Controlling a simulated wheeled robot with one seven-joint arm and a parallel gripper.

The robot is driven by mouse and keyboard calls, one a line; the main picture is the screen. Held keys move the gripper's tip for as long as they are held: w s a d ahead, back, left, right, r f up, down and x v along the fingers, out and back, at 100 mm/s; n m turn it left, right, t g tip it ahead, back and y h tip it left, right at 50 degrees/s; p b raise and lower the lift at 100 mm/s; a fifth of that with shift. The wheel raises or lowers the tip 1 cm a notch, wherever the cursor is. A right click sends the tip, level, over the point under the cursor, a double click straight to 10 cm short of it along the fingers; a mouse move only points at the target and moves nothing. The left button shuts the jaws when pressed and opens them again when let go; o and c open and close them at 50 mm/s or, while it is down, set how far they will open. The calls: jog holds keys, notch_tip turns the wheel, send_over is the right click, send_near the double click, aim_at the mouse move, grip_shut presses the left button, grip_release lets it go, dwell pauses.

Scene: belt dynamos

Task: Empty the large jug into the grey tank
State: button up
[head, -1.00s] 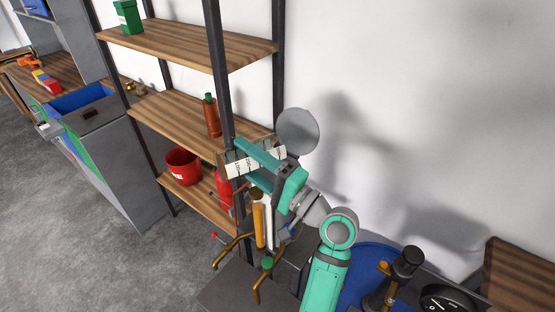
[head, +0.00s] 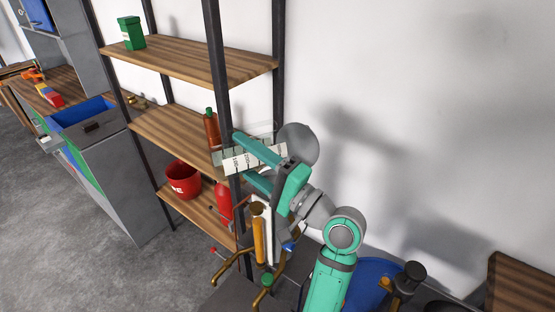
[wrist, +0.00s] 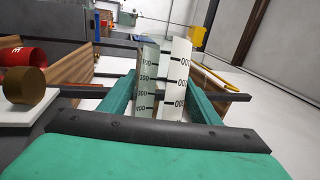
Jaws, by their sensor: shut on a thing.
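My gripper (head: 243,158) is shut on a clear jug with a black-marked white scale (head: 257,159). The jug is held in the air in front of the shelf post, its scale lying nearly sideways in the head view, so it looks strongly tilted. The wrist view shows the jug's scale strips (wrist: 174,80) between the green fingers. I cannot see its mouth or tell how much liquid is inside. A grey box-shaped container with a blue inside (head: 82,113) stands at the left; I cannot tell whether it is the grey tank.
A wooden shelf rack (head: 190,58) holds a green box (head: 131,32), a red-brown bottle (head: 211,130), a red bucket (head: 182,181) and a red cylinder (head: 223,200). Brass pipes (head: 235,262) and a yellow tube (head: 258,237) stand below my gripper. Open floor lies at left.

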jog(key=shift+s, duration=5.9)
jog(key=w+d+r+n+g+h, duration=0.1)
jog(key=r+n+h, duration=0.2)
jog(key=n, duration=0.5)
jog(key=w+d+r+n+g+h, duration=0.1)
jog(key=r+n+h, duration=0.3)
jog(key=n, duration=0.4)
jog(key=shift+w+d+r, duration=0.15)
jog(key=shift+d+r, duration=0.45)
jog(key=shift+d, duration=0.15)
jog(key=shift+g, duration=0.3)
